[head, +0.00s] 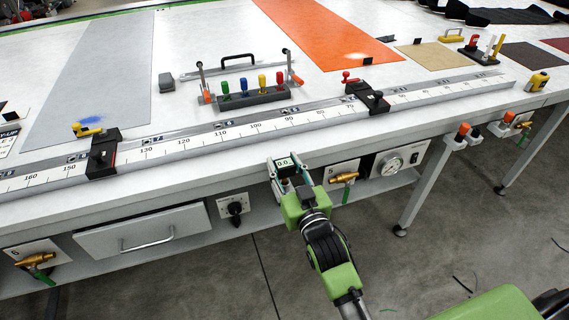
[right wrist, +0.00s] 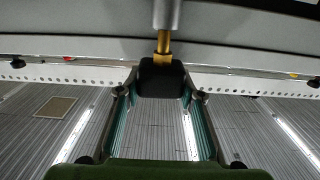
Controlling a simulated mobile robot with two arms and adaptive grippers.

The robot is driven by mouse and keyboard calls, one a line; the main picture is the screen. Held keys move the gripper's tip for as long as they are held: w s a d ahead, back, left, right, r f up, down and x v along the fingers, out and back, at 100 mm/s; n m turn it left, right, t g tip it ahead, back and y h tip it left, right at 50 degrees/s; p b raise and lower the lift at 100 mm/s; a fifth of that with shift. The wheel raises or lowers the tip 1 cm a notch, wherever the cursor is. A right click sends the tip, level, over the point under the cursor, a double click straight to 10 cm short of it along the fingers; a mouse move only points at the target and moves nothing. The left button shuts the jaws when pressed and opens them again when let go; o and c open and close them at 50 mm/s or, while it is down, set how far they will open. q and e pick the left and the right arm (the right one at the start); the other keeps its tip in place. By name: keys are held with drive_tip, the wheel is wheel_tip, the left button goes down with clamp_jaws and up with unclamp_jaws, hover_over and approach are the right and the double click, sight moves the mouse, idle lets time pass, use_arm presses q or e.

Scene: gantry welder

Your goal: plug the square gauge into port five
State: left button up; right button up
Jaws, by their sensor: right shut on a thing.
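The square gauge (head: 284,162), with a lit display, is in my right gripper (head: 287,168) in the head view, just below the table's front edge. In the right wrist view the gauge is a dark block (right wrist: 161,77) between the two fingers of the right gripper (right wrist: 161,90). Its brass stem (right wrist: 163,42) points up to a grey cylinder at the top of that view; I cannot tell whether it sits inside. The panel marked 5 (head: 333,171) is just right of the gauge in the head view, with a brass valve (head: 343,178). My left gripper is not in view.
A round dial gauge (head: 392,163) is on the panel right of port five. A knob panel (head: 234,205) and a drawer (head: 144,236) are to the left. A panel with another brass valve (head: 35,260) is at far left. A ruled rail (head: 220,136) runs along the table.

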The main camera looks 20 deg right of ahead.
drive_tip(key=shift+f+b, duration=0.55)
drive_tip(key=shift+f, duration=0.4)
drive_tip(key=o, duration=1.2)
drive_tip(key=s, duration=1.2)
drive_tip(key=s+a+f+n+g, duration=0.1)
drive_tip(key=s+f+g, duration=0.25)
drive_tip(key=f, duration=0.95)
drive_tip(key=s+a+f+g+y, duration=0.1)
drive_tip(key=s+f+g, duration=0.25)
drive_tip(key=f, duration=0.95)
drive_tip(key=s+f+n+g, duration=0.15)
drive_tip(key=s+f, duration=0.25)
drive_tip(key=f, duration=0.9)
drive_tip(key=s+d+f+g, duration=0.2)
drive_tip(key=s+f, duration=0.4)
drive_tip(key=s, duration=0.3)
drive_tip(key=s+d+f+g+h, duration=0.1)
drive_tip(key=s+d+f+g, duration=0.2)
drive_tip(key=s+f, duration=0.3)
drive_tip(key=s+d+f+g, duration=0.3)
drive_tip(key=s+f, duration=0.3)
drive_tip(key=s, duration=0.6)
drive_tip(key=shift+s+d+f+h, duration=0.25)
drive_tip(key=shift+s+f+h, duration=0.05)
drive_tip(key=shift+f, duration=0.1)
drive_tip(key=shift+m+g, duration=0.25)
